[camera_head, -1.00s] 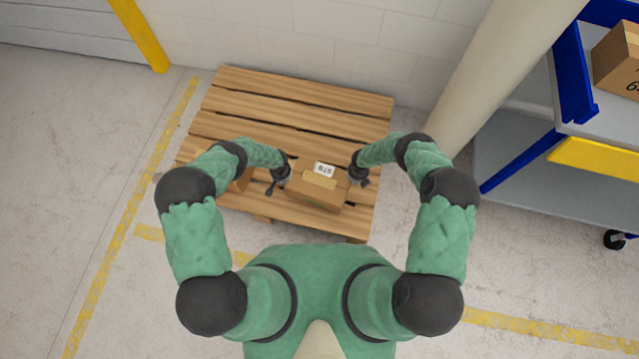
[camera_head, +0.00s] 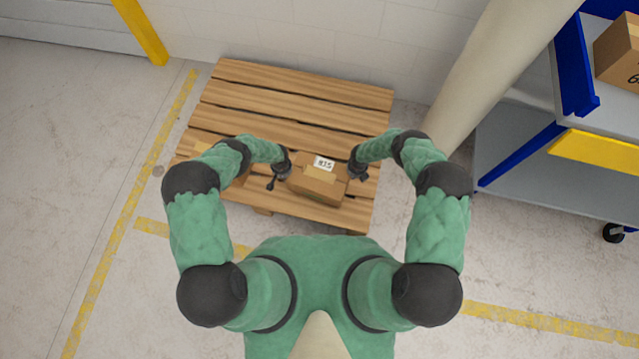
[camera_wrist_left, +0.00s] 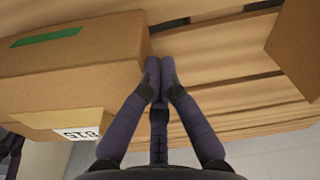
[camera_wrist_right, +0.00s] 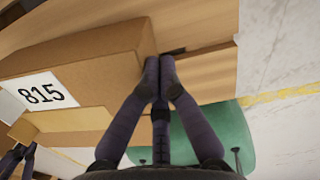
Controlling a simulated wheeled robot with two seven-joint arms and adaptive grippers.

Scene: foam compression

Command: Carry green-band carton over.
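The green-band carton (camera_head: 313,187) is a brown box with a white 815 label, between my two grippers over the front of the wooden pallet (camera_head: 290,97). Its green band shows in the left wrist view (camera_wrist_left: 60,75); its label shows in the right wrist view (camera_wrist_right: 85,75). My left gripper (camera_head: 271,184) is at its left side and my right gripper (camera_head: 362,176) at its right side. In both wrist views the fingers are together, with nothing between them, tips close against the carton's edge. I cannot tell whether they press it or whether it is off the slats.
Another carton (camera_wrist_left: 300,45) stands on the pallet beside my left gripper, mostly hidden by my left arm in the head view. A blue and grey cart (camera_head: 530,125) with a carton (camera_head: 618,50) on top stands right, past a pale column (camera_head: 490,75). The rear slats are clear.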

